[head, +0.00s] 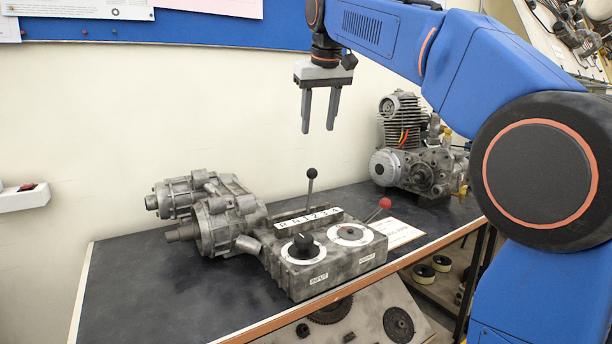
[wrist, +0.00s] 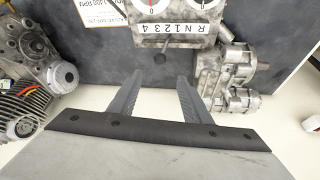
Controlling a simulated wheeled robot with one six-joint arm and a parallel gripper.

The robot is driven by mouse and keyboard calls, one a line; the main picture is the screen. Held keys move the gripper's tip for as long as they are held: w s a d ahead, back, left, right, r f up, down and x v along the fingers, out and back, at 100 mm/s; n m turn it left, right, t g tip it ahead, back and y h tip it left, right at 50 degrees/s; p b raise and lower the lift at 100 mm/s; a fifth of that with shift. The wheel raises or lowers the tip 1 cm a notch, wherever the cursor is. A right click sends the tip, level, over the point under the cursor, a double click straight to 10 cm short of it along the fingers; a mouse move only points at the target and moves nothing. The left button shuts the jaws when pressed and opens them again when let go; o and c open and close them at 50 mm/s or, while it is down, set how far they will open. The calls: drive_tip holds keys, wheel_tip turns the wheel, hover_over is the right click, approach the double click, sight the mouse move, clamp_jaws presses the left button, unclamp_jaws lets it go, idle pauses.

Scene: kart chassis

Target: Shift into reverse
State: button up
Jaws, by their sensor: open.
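The gearbox (head: 325,268) lies on the dark bench top, with a white gear strip (head: 309,219) reading R N 1 2 3 4. The strip also shows in the wrist view (wrist: 203,27). A shift lever with a black ball (head: 311,173) stands nearly upright behind the strip, around its middle; I cannot tell its exact gear. A second lever with a red ball (head: 385,203) leans right at the gearbox's right end. My gripper (head: 318,130) is open and empty, pointing down above the black-ball lever, apart from it. Its fingers also show in the wrist view (wrist: 160,78).
A black knob (head: 303,242) marked INPUT and a round white dial (head: 350,234) sit on the gearbox's front. An engine (head: 408,150) stands at the bench's back right. A white card (head: 397,232) lies beside the gearbox. The wall is close behind; the bench's left front is clear.

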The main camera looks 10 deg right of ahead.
sight(312, 169)
drive_tip(key=x, duration=1.7)
drive_tip(key=shift+f, duration=0.15)
drive_tip(key=shift+c, duration=0.2)
clamp_jaws()
